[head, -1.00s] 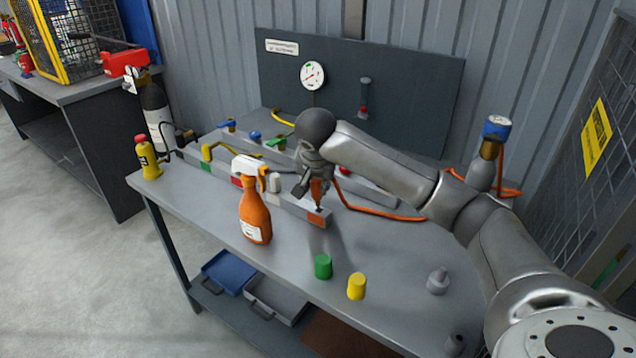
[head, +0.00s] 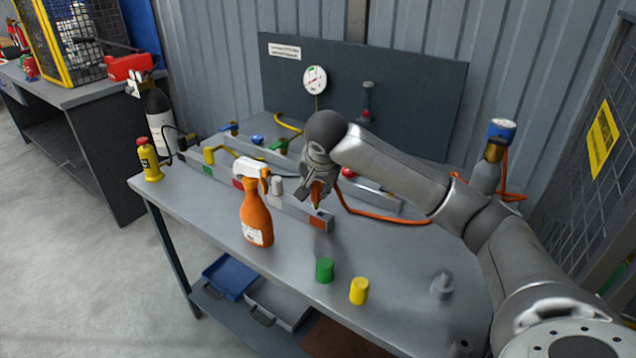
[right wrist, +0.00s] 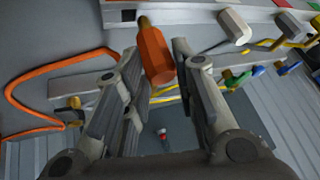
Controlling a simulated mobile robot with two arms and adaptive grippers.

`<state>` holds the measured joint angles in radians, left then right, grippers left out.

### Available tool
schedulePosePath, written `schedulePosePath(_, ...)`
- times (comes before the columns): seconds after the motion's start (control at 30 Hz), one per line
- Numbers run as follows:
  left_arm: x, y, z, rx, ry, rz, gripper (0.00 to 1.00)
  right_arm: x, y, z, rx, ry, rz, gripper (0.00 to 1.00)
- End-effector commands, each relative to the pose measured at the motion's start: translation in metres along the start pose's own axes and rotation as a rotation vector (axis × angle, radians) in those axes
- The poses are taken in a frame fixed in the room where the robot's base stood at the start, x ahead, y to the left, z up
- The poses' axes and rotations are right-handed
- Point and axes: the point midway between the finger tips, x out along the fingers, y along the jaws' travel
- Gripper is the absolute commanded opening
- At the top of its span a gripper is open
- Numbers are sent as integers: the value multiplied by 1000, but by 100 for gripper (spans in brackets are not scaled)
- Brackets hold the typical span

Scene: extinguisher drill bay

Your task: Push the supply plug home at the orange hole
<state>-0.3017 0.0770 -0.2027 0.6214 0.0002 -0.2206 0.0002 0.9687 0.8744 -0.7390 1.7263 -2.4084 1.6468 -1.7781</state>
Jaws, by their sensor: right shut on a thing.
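My right gripper (head: 314,186) is shut on the orange supply plug (head: 317,194), above the near right end of the long grey block (head: 287,202). That end carries an orange patch (head: 317,222). The plug points down with a slight lean, its tip at or just above the block's top. The orange hole is hidden, so I cannot tell whether the tip is inside. In the right wrist view the plug (right wrist: 155,56) sits between the fingers, its brass tip close to the block's edge. My left gripper is not in view.
An orange spray bottle (head: 256,218) stands left of the block's end. A green cap (head: 324,270) and a yellow cap (head: 359,291) stand in front. An orange hose (head: 375,217) runs behind.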

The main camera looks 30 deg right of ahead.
Motion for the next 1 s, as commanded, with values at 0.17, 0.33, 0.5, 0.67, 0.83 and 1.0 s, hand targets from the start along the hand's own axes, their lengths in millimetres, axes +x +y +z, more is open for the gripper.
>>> schedulePosePath(0.17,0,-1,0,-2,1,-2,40,0,1,-1,-1,1,1,0)
schedulePosePath(0.33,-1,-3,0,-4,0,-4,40,-1,6,-1,-4,0,7,0)
schedulePosePath(0.5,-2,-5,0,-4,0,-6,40,-2,11,-2,-7,0,13,0)
schedulePosePath(0.67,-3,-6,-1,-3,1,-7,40,-2,12,-2,-9,-1,15,0)
schedulePosePath(0.83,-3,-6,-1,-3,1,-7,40,-2,12,-2,-9,-2,15,0)
schedulePosePath(1.0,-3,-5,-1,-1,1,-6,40,-2,12,-2,-9,-2,15,0)
